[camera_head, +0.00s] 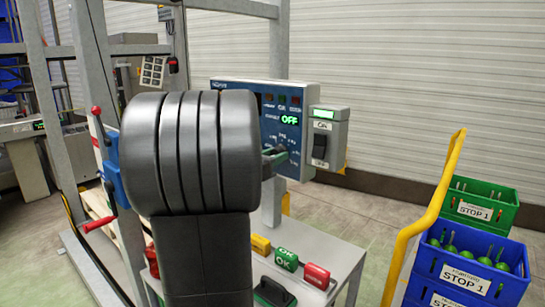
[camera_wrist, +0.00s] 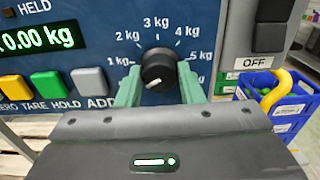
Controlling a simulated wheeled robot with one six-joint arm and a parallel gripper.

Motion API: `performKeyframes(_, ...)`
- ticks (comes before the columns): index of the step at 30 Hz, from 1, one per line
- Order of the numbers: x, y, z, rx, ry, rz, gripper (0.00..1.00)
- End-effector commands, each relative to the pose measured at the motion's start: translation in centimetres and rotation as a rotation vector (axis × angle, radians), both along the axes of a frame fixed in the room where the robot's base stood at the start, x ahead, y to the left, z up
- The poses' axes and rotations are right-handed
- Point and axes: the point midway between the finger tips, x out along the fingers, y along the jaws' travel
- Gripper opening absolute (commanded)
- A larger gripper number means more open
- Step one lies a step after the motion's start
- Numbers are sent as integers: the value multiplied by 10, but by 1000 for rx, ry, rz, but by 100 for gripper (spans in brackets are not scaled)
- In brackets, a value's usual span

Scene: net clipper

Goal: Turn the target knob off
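The round black knob (camera_wrist: 158,68) sits on a blue panel in the wrist view, under a scale marked from 1 kg to 5 kg. A small white mark shows low on its face, towards the lower left. The green fingers of my gripper (camera_wrist: 160,84) stand on either side of the knob, with no clear gap between them and it. In the head view my gripper (camera_head: 275,155) is at the front of the blue control panel (camera_head: 235,90); my arm hides much of the panel, and the knob is hard to make out there.
A grey switch box (camera_head: 326,140) with a black rocker stands right of the panel. Yellow, green and grey buttons (camera_wrist: 50,86) lie left of the knob. Below is a table (camera_head: 325,252) with coloured blocks. A yellow rail (camera_head: 425,215) and blue crate (camera_head: 462,268) stand at right.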

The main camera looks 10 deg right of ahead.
Motion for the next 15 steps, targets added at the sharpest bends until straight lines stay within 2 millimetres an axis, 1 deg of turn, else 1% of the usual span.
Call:
performKeyframes(1,0,-1,6,-4,-9,-2,44)
performKeyframes(3,0,-1,5,-2,-8,-2,56)
performKeyframes(11,0,0,2,-1,-4,0,56)
performKeyframes(15,-4,6,1,0,-4,2,56)
